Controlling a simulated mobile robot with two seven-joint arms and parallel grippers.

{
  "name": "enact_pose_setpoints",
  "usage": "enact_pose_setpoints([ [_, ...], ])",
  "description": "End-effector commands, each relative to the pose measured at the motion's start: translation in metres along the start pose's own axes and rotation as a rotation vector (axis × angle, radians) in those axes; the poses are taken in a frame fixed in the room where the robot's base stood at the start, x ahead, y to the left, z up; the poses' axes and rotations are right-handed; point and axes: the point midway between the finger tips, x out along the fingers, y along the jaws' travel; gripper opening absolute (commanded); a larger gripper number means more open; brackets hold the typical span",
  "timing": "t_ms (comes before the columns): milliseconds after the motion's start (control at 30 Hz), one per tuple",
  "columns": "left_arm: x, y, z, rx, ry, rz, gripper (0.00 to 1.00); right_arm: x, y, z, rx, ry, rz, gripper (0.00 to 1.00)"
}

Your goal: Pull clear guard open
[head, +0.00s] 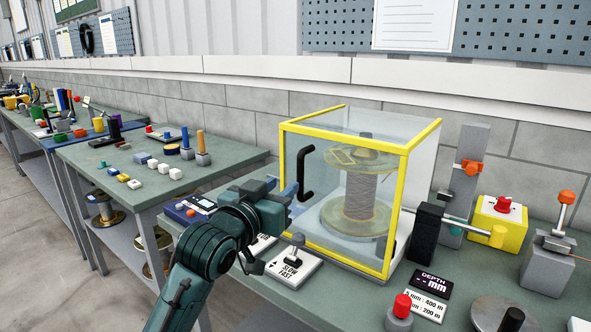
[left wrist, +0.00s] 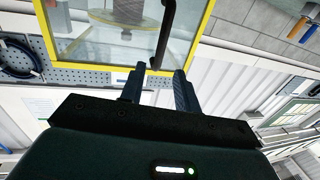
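The clear guard (head: 333,195) is a see-through box with a yellow frame, standing closed over a wire spool (head: 360,185) on the bench. Its black C-shaped handle (head: 302,175) is on the left part of the front face. My left gripper (head: 284,190) is just left of the handle's lower part. In the left wrist view, the two fingers (left wrist: 158,78) are apart, and the lower part of the black handle (left wrist: 163,38) lies at the gap between their tips. Contact cannot be told. My right gripper is not in view.
A SLOW/FAST lever plate (head: 293,267) sits below my left gripper. A black block (head: 425,233), a yellow box with a red button (head: 497,222) and a depth display (head: 432,283) are right of the guard. Another bench with small parts (head: 110,165) stands left.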

Motion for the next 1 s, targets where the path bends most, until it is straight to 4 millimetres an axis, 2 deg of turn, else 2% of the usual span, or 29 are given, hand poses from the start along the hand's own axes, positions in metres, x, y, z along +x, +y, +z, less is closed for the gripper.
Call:
enact_pose_setpoints([
  [200, 0.043, 0.001, -0.002, 0.001, -0.001, 0.000, 0.32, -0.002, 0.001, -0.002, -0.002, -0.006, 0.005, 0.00],
  [500, 0.085, 0.000, -0.001, 0.002, -0.001, -0.001, 0.32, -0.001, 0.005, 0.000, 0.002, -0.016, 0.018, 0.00],
  [700, 0.096, 0.000, 0.000, 0.002, 0.000, 0.000, 0.32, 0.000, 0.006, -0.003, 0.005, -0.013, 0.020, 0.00],
  [1000, 0.097, 0.000, 0.000, 0.001, 0.000, 0.000, 0.32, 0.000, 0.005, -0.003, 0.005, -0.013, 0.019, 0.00],
])
